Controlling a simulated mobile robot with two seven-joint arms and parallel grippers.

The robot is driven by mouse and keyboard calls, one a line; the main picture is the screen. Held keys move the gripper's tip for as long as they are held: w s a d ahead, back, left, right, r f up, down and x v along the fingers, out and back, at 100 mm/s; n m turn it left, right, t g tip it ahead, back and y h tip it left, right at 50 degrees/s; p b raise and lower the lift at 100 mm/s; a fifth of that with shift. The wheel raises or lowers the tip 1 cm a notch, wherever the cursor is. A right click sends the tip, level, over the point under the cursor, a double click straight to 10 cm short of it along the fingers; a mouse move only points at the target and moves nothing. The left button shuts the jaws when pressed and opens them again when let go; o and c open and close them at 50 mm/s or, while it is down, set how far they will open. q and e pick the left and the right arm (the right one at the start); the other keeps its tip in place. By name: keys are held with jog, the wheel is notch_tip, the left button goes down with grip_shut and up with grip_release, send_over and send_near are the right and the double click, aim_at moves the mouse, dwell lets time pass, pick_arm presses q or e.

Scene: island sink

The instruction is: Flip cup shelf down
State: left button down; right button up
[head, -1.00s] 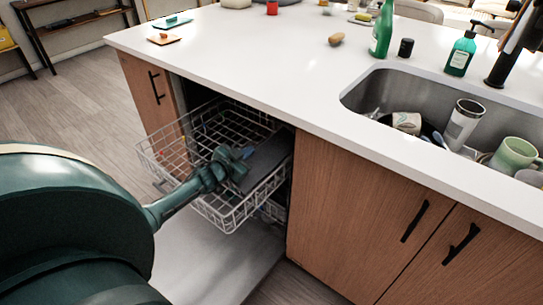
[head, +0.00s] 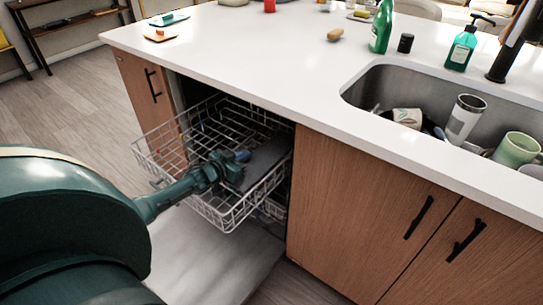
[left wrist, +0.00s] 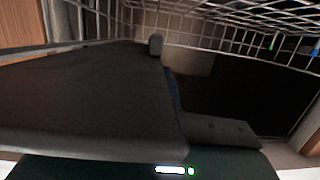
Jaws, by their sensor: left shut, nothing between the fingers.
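The cup shelf (head: 265,160) is a dark grey flat panel at the right side of the pulled-out wire dishwasher rack (head: 170,150). It looks sloped in the head view, but its exact tilt is hard to tell. In the left wrist view the shelf (left wrist: 85,95) is a large dark surface very close to the camera. My left gripper (head: 239,158) is inside the rack at the shelf's left edge, shut with nothing held. Whether it touches the shelf cannot be told. My right gripper is not in view.
The open dishwasher door (head: 205,265) lies below the rack. The white countertop (head: 240,60) overhangs the rack at the back, and a wooden cabinet front (head: 345,190) stands close on the right. The sink (head: 375,85) holds a tumbler and cups.

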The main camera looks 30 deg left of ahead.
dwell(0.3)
